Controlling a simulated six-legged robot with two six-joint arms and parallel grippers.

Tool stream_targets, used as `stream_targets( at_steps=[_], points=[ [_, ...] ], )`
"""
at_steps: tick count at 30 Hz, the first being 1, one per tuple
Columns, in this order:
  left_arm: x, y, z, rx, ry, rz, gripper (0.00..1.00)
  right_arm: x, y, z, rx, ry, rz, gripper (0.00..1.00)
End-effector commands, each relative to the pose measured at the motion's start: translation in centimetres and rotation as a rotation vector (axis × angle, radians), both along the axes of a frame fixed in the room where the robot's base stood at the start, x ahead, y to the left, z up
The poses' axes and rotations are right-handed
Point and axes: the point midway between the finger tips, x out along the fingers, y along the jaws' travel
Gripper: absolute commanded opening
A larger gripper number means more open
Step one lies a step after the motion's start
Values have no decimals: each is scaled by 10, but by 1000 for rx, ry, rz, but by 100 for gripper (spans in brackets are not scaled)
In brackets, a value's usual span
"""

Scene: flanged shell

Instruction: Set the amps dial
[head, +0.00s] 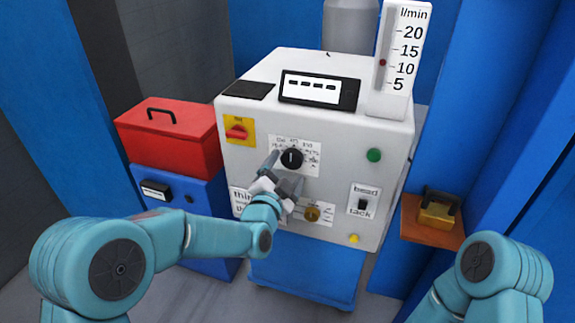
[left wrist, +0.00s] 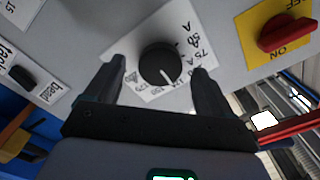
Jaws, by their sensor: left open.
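The amps dial (head: 291,158) is a round black knob with a white pointer line, on a white scale label on the front of a pale grey machine (head: 230,150). In the left wrist view the dial (left wrist: 159,64) sits between the two fingers of my left gripper (left wrist: 160,85), with gaps on both sides. My left gripper (head: 281,172) is open in front of the dial, its fingers pointing at the panel. The numbers on the scale are partly readable in the left wrist view. My right arm shows at the lower right, but its gripper is not in view.
A red switch (head: 238,132) on a yellow plate is left of the dial. A green button (head: 374,155), a bead/tack switch (head: 362,203) and a brass knob (head: 312,213) are nearby. A flow gauge (head: 400,60) stands on top. A red toolbox (head: 170,140) stands left.

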Motion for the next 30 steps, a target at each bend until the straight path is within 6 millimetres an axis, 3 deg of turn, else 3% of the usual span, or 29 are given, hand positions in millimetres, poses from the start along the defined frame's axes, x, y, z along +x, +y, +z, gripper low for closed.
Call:
stream_targets(
  at_steps=[6,15,20,21,30],
  points=[
    [19,-5,0,0,-1,1,83,0,0,1,0,0,0,43],
    [21,-6,0,0,-1,1,83,0,0,1,0,0,0,43],
    [21,-6,0,0,-1,1,31,0,0,1,0,0,0,43],
    [21,-6,0,0,0,0,27,0,0,1,0,0,0,43],
    [21,-6,-2,-29,10,0,27,0,0,-6,0,0,0,43]
  ],
)
